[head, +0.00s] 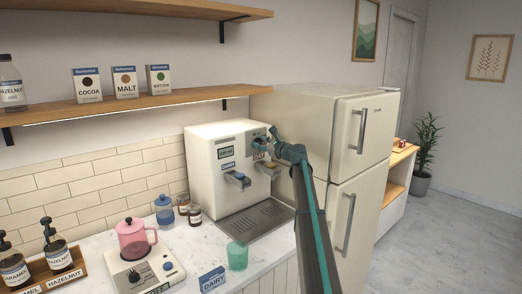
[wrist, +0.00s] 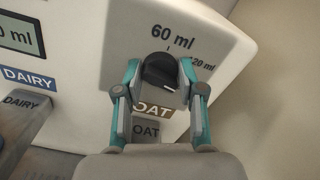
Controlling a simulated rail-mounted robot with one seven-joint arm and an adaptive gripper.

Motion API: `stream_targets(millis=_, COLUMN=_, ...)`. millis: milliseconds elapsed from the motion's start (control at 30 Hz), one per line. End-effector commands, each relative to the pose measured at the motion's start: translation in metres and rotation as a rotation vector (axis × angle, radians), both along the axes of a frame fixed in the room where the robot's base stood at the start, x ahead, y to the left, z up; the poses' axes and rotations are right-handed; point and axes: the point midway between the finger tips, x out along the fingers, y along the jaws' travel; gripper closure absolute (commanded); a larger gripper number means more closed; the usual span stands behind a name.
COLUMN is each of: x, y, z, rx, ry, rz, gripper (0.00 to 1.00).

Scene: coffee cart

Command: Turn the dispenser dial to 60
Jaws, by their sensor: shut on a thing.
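The white dispenser (head: 207,160) stands on the counter beside the fridge, with a small display reading in ml. Its black dial (wrist: 158,68) is on the front, above the OAT label (wrist: 156,110). Printed marks show 60 ml (wrist: 172,36) above the dial and 120 ml (wrist: 203,62) to its upper right. A short pale mark shows on the dial's lower right; I cannot tell surely which setting it indicates. My gripper (wrist: 160,75) is shut on the dial, one teal finger on each side. In the head view my gripper (head: 274,139) hides much of the dial area.
The DAIRY lever (head: 237,180) juts out left of my gripper. The fridge (head: 352,130) stands close on the right. A teal cup (head: 237,256), a pink pot (head: 134,240) and jars stand on the counter. A shelf (head: 130,104) hangs above.

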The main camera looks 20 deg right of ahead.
Motion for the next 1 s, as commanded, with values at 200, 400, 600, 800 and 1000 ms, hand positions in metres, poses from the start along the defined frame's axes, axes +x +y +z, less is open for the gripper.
stream_targets(millis=200, x=0.0005, y=0.0001, z=-0.0055, rx=-0.197, ry=-0.065, rz=0.000, gripper=0.96)
stream_targets(millis=400, x=0.0004, y=0.0006, z=-0.0057, rx=-0.378, ry=-0.122, rz=0.000, gripper=0.96)
stream_targets(millis=600, x=0.0004, y=0.0008, z=-0.0064, rx=-0.559, ry=-0.178, rz=0.000, gripper=0.96)
stream_targets(millis=800, x=0.0005, y=0.0009, z=-0.0070, rx=-0.741, ry=-0.235, rz=0.000, gripper=0.96)
stream_targets(millis=1000, x=0.0004, y=0.0010, z=-0.0072, rx=-0.921, ry=-0.293, rz=0.000, gripper=0.96)
